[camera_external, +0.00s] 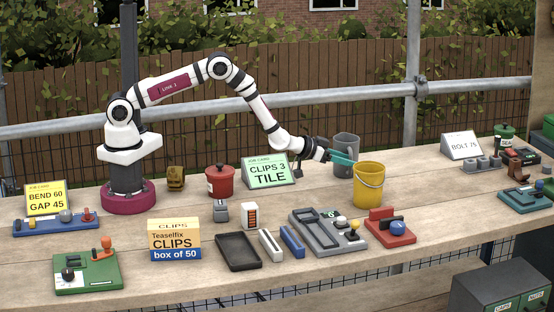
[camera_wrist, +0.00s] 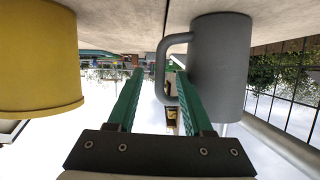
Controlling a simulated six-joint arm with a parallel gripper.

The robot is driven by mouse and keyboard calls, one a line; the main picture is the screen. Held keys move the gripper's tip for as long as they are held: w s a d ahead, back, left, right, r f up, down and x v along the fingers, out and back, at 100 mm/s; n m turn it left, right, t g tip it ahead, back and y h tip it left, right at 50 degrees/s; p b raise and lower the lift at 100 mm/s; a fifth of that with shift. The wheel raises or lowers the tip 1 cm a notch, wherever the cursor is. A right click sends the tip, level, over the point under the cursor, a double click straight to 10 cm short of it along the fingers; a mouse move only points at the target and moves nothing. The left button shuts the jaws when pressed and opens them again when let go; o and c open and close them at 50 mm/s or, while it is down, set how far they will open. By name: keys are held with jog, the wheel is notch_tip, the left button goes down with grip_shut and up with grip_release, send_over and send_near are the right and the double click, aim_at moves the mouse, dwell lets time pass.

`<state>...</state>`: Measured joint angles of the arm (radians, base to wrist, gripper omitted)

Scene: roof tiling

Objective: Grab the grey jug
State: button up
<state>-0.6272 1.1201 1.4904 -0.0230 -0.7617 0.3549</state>
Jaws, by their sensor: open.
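The grey jug (camera_external: 347,146) stands upright on the bench, just behind the yellow bucket. In the wrist view the jug (camera_wrist: 222,65) is at the right, with its handle (camera_wrist: 160,70) toward the middle. My gripper (camera_external: 343,158) is open at the jug's side, with its teal fingers level. In the wrist view my gripper (camera_wrist: 160,72) has its fingers apart. The handle's upright part appears between the fingertips, and the right fingertip appears in the gap between handle and body. I cannot tell whether either finger touches the jug.
The yellow bucket (camera_external: 368,188) stands close in front of the jug and fingers; it also fills the left of the wrist view (camera_wrist: 38,60). A green job card (camera_external: 269,172) and red pot (camera_external: 219,182) stand left.

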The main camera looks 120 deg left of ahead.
jog(key=shift+x, duration=0.8)
grip_shut()
dwell(0.8)
